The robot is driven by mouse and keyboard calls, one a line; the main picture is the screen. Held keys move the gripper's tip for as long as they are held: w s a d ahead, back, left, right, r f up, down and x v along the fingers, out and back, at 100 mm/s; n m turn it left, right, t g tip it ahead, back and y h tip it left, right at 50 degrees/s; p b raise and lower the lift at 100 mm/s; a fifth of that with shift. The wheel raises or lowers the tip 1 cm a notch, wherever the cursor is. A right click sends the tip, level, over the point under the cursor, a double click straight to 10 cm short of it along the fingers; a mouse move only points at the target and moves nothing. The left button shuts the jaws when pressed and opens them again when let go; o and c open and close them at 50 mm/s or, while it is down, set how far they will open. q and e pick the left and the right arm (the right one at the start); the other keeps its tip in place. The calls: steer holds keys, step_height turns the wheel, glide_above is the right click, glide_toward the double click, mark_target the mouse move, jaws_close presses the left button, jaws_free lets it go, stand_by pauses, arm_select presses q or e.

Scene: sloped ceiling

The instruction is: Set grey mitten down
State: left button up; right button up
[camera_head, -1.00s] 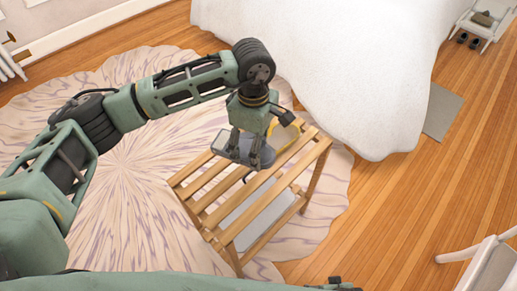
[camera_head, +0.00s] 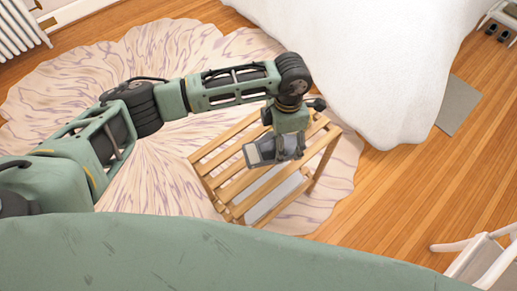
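My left gripper (camera_head: 287,152) points down over the slatted wooden rack (camera_head: 224,157). Its fingers are closed around a grey item (camera_head: 259,151), which looks like the grey mitten and has a paler patch at its left end. The mitten is over the rack's upper slats; I cannot tell whether it touches them. The gripper and wrist hide part of the mitten and the slats behind. My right gripper is not in view.
A pale grey item (camera_head: 273,198) lies under the slats. The rack stands on a round patterned rug (camera_head: 150,60). A white-covered bed (camera_head: 375,60) is behind it. A white chair (camera_head: 480,255) stands at lower right, with bare wood floor between.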

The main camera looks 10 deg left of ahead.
mark_target(256, 140)
arm_select(q)
steer(key=a+f, duration=0.1)
steer(key=a, duration=0.1)
steer(key=a+f+p, duration=0.1)
steer(key=a+f, duration=0.1)
steer(key=a, duration=0.1)
steer(key=s+a+f, duration=0.1)
steer(key=a, duration=0.1)
steer(key=shift+a+f, duration=0.15)
steer(key=shift+f+p, duration=0.35)
steer(key=shift+f, duration=1.7)
steer(key=shift+f, duration=0.25)
steer(key=o, duration=1.1)
steer(key=shift+r, duration=0.15)
steer(key=shift+o, duration=0.2)
steer(key=shift+r, duration=0.3)
step_height(256, 140, up, 12)
steer(key=shift+w+a+f, duration=0.1)
steer(key=shift+a+f, duration=0.05)
